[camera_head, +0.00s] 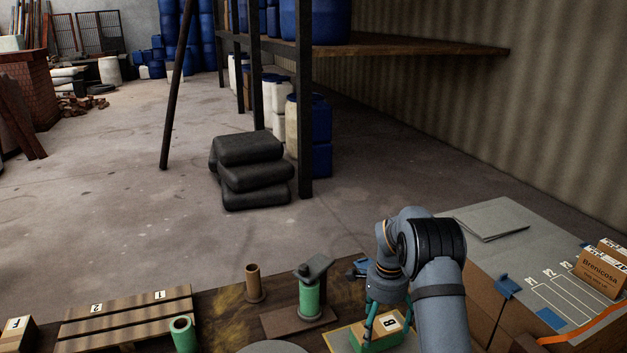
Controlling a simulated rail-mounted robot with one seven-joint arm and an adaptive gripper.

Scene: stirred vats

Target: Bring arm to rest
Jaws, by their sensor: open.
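My arm comes in from the lower right of the head view and bends down toward the table. I cannot tell whether the fingers touch the box. The box stands on a yellow-edged board (340,342), and part of it is hidden by my arm.
A green cylinder with a dark top (310,292), a brown tube (253,284) and a green tube (183,335) stand left of the gripper. A numbered slatted rack (125,312) lies further left. A grey surface with marked lanes and Brenicosa boxes (600,268) is at right.

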